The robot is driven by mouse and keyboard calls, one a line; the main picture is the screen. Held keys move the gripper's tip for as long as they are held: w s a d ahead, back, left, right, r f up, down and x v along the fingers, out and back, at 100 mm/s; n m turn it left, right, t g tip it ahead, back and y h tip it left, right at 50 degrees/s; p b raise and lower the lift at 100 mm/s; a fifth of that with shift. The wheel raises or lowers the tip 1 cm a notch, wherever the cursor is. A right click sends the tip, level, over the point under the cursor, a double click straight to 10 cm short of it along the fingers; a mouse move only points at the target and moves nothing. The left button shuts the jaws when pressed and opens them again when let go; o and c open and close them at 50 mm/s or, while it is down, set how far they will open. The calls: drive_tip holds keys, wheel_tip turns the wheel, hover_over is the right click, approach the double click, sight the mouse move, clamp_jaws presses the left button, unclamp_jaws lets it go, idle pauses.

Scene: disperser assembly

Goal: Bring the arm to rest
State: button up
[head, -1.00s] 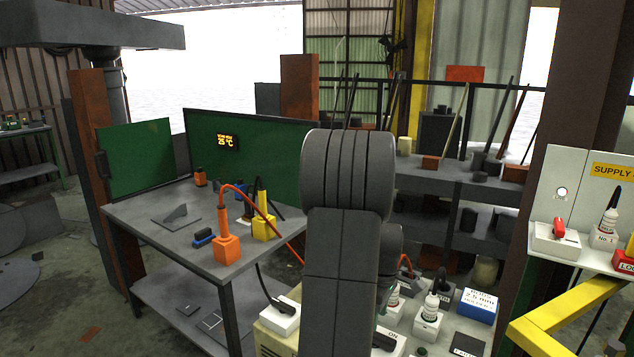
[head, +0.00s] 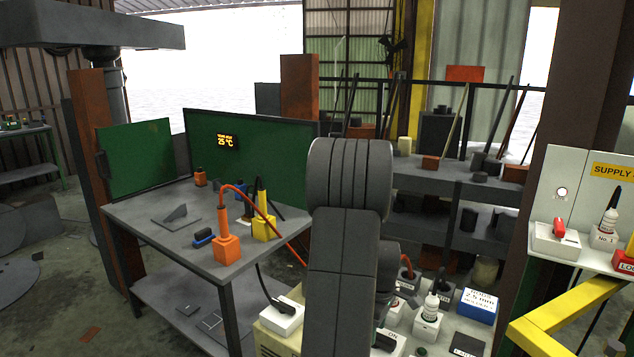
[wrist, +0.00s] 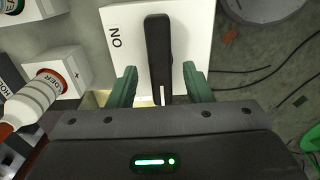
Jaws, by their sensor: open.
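My gripper (wrist: 160,85) shows in the wrist view with its two green fingers apart. It is open. A black handle (wrist: 158,50) on a white block (wrist: 185,20) marked "ON" appears between the fingers in the picture. I see a gap on each side of it, but cannot tell how far above it the fingers are. In the head view my dark grey arm stands up in the middle and hides the gripper. The white block (head: 392,343) shows partly there, just right of the arm.
A white bottle (wrist: 42,92) lies left of my gripper in the wrist view. Bottles and a blue-and-white box (head: 478,306) stand on the bench at right. A grey table (head: 160,240) at left holds orange and yellow tool holders. A yellow rail (head: 565,310) is at lower right.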

wheel_tip(320, 180, down, 2)
drive_tip(key=shift+s+f, duration=0.1)
drive_tip(key=shift+r+m, duration=0.3)
drive_tip(key=shift+m, duration=0.1)
drive_tip(key=shift+r+m+p, duration=0.1)
drive_tip(key=shift+m+p, duration=0.3)
drive_tip(key=shift+m, duration=0.4)
drive_tip(key=m+p, duration=0.1)
drive_tip(key=m, duration=0.4)
drive_tip(key=shift+p, duration=0.4)
drive_tip(key=shift+m, duration=0.8)
